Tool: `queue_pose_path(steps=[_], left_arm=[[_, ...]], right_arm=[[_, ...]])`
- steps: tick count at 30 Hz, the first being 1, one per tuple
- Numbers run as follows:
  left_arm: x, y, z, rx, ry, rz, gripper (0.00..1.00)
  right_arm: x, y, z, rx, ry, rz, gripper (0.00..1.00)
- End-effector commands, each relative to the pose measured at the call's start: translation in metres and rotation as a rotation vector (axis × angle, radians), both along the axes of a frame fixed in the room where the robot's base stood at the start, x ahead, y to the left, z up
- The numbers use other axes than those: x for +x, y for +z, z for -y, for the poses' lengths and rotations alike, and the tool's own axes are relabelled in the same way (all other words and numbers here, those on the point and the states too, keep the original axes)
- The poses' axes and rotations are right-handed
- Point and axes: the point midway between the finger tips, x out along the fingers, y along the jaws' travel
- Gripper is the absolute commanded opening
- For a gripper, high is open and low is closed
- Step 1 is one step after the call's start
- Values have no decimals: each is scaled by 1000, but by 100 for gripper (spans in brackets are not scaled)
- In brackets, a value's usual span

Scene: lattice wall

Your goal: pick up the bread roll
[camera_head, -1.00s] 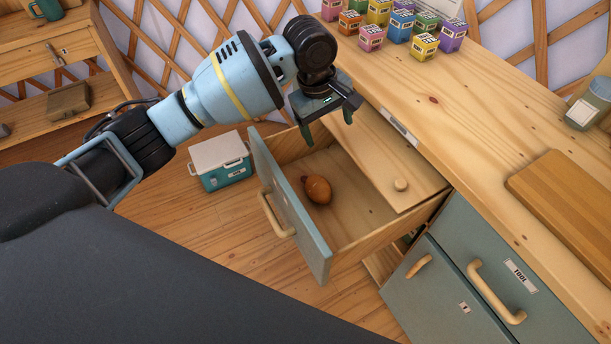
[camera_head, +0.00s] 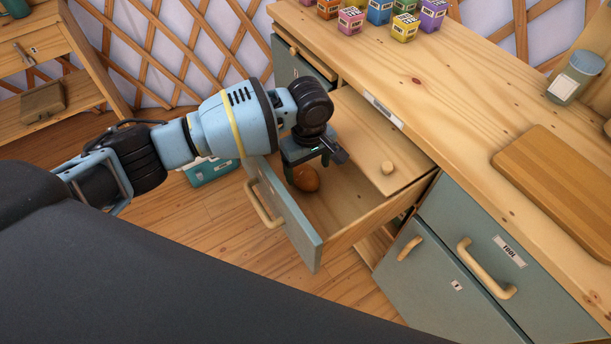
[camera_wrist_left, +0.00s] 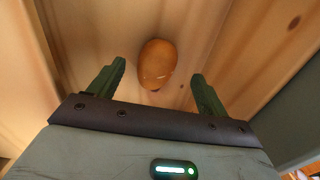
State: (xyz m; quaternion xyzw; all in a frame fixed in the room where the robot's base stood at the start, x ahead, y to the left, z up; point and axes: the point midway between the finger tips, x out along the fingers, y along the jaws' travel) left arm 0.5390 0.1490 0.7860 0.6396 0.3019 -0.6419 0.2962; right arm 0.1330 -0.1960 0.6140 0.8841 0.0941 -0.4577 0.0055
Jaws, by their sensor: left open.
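The bread roll (camera_head: 306,179) is brown and rounded and lies in the open drawer (camera_head: 337,247), partly hidden behind my left gripper in the head view. My left gripper (camera_head: 308,168) points down into the drawer, over the roll. In the left wrist view, the roll (camera_wrist_left: 157,64) shows between and just beyond the two green fingertips (camera_wrist_left: 158,80). The fingers are spread apart, with a gap on each side of the roll, and hold nothing. My right gripper is not in view.
The drawer front (camera_head: 283,213) stands to the left. The counter above holds several colored boxes (camera_head: 404,27), a jar (camera_head: 577,77) and a cutting board (camera_head: 560,190). A cooler (camera_head: 211,172) stands on the floor.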

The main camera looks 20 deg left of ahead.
Motion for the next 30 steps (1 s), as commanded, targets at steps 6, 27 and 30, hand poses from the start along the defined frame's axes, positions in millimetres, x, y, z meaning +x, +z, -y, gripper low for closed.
queue_pose_path(steps=[6,27,30], left_arm=[[5,-32,-4,3,1,-3,77],[5,-48,-4,0,0,0,43],[5,-48,-4,0,0,0,30]], right_arm=[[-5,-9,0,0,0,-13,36],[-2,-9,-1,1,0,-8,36],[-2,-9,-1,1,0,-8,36]])
